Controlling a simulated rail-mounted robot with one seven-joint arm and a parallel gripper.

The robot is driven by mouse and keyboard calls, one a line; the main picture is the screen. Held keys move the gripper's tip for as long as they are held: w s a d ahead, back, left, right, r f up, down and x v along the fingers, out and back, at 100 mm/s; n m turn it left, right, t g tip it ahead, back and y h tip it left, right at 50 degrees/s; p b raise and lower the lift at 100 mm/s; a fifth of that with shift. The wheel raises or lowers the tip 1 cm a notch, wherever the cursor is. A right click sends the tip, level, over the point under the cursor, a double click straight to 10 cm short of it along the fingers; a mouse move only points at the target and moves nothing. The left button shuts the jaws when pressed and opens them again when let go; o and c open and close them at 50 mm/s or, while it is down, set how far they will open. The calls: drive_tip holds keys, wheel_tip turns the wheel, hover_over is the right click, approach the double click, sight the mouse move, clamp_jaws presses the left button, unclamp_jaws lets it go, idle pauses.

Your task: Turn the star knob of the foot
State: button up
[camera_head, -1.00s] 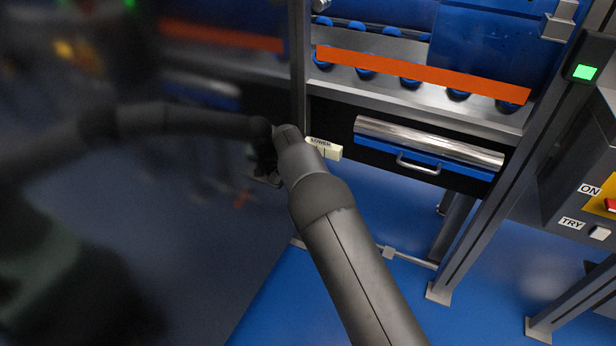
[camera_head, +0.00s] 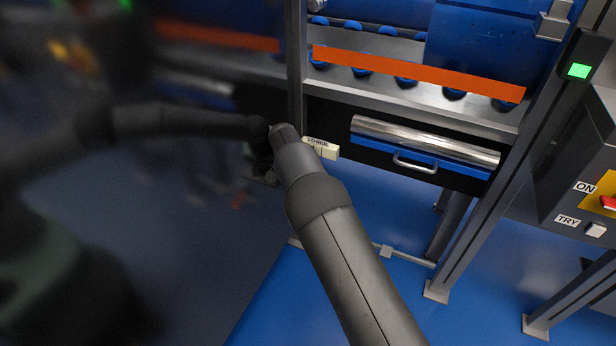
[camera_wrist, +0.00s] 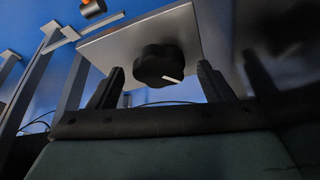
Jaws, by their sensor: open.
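The star knob (camera_wrist: 158,66) is black with a white pointer line and shows in the wrist view, mounted on a grey metal plate (camera_wrist: 125,42). The pointer line points to the lower right. My gripper (camera_wrist: 160,86) is open, with one dark finger on each side of the knob and a visible gap at both sides. I cannot tell whether the fingertips reach past the knob's face. In the head view the knob and the fingers cannot be made out; my arm hides that area.
A steel frame with an orange strip (camera_head: 415,73), blue rollers and a drawer handle (camera_head: 415,163) stands in the head view. A cream label block (camera_head: 321,148) is near my arm. A control box with ON and TRY labels (camera_head: 567,221) is at right.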

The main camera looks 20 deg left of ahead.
wheel_tip(320, 180, up, 3)
drive_tip(key=shift+f+p, duration=0.15)
drive_tip(key=shift+p, duration=0.2)
drive_tip(key=s+d+r+p, duration=0.3)
drive_tip(key=s+d+r, duration=0.4)
drive_tip(key=s+r, duration=0.3)
drive_tip(key=shift+s+d, duration=0.2)
drive_tip(key=shift+s, duration=0.8)
drive_tip(key=s+d+r+n+g+p, duration=0.1)
drive_tip(key=s+d+r+p, duration=0.2)
drive_tip(key=d+r+p, duration=0.3)
drive_tip(key=s+d+r+g+y+p, duration=0.1)
drive_tip(key=s+d+r+p, duration=0.25)
drive_tip(key=d+r, duration=0.45)
drive_tip(key=s+d+r+n+g+p, duration=0.1)
drive_tip(key=s+d+r+p, duration=0.2)
drive_tip(key=d+r+p, duration=0.35)
drive_tip(key=s+d+r+n+p, duration=0.1)
drive_tip(key=s+d+r+p, duration=0.3)
drive_tip(key=s, duration=0.5)
drive_tip(key=s+d+r+n+y+p, duration=0.1)
drive_tip(key=s+d+r+n+p, duration=0.1)
drive_tip(key=s+d+r+p, duration=0.3)
drive_tip(key=s+d+r, duration=0.2)
drive_tip(key=s+r, duration=0.2)
drive_tip(key=shift+s+d+g, duration=0.15)
drive_tip(key=shift+d+g, duration=0.15)
drive_tip(key=shift+d, duration=0.05)
